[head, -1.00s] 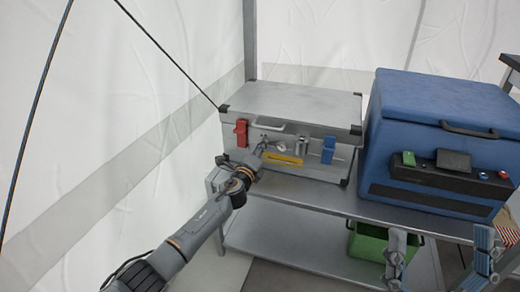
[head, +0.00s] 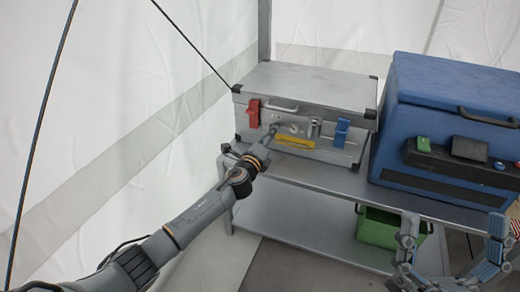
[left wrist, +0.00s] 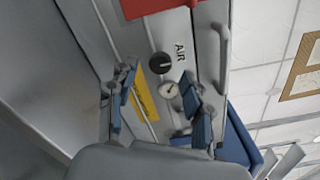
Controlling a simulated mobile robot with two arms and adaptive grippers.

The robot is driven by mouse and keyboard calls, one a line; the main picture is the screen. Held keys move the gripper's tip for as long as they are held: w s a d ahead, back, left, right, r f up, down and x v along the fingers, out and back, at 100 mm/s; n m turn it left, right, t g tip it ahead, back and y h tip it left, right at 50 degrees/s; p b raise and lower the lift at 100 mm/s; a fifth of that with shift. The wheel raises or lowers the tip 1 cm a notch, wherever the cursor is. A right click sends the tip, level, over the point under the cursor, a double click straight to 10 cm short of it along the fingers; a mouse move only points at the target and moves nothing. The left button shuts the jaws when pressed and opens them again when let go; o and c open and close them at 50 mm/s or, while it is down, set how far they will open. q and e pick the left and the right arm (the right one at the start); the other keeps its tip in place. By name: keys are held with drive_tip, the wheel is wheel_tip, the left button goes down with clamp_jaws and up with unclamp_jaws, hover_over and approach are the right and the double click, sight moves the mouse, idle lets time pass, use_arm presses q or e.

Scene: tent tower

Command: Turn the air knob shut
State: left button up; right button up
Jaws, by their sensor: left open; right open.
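A silver case (head: 310,88) stands on the metal table. In the left wrist view its front carries a round black knob (left wrist: 160,63) beside the word AIR, and a small white gauge (left wrist: 168,90). My left gripper (head: 272,133) is in front of the case; its open fingers show in the left wrist view (left wrist: 160,87), either side of the gauge, with the knob just beyond the tips. Nothing is between the fingers, and touching cannot be told. In the head view the knob is hard to make out at the gripper. My right gripper (head: 452,248) is open and empty at lower right.
The case front also has a red latch (head: 253,112), a blue latch (head: 341,131) and a yellow strip (head: 296,142). A blue cooler (head: 432,95) stands right of the case. A green bin (head: 378,229) is on the lower shelf. White tent wall is at left.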

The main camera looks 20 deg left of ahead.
use_arm(q)
drive_tip(key=s, duration=0.8)
drive_tip(key=shift+s, duration=0.15)
drive_tip(key=shift+a, duration=0.1)
